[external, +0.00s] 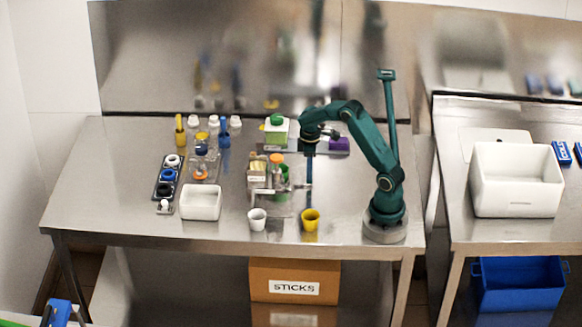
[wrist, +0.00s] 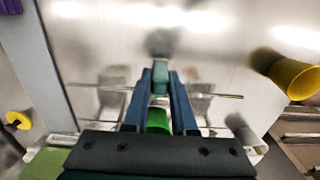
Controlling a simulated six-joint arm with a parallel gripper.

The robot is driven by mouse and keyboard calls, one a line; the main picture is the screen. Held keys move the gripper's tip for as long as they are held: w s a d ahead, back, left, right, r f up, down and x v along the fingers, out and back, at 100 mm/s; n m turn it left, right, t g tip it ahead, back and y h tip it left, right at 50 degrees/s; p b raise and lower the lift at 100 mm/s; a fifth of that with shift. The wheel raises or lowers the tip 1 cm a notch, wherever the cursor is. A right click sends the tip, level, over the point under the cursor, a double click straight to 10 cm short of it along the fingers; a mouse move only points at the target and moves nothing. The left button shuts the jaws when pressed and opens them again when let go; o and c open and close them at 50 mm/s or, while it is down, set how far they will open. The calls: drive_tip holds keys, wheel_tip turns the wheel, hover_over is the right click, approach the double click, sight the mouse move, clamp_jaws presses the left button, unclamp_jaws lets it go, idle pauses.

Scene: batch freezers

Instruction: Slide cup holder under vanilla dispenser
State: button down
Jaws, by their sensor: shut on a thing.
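My gripper (external: 309,203) points down at the right side of the dispenser stand (external: 262,175), near the middle of the table. In the wrist view, its two blue fingers (wrist: 160,74) are shut on a small teal block (wrist: 160,82), which I take to be part of the cup holder; the rest of the holder is hard to make out. A thin metal rod (wrist: 225,96) runs sideways by the fingers. A green part (wrist: 158,121) shows between the fingers, nearer the wrist. I cannot tell which dispenser is vanilla.
A white cup (external: 257,219) and a yellow cup (external: 310,220) stand near the front edge, close to my gripper. A white bin (external: 201,202) and a tray of dark cups (external: 168,177) are at left. A green-topped container (external: 276,131) and purple block (external: 339,146) stand behind. Front left is clear.

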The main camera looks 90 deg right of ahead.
drive_tip(key=shift+r, duration=0.1)
idle(0.7)
drive_tip(key=a, duration=1.2)
drive_tip(key=shift+w, duration=0.1)
drive_tip(key=c, duration=0.7)
unclamp_jaws()
drive_tip(key=shift+r, duration=2.55)
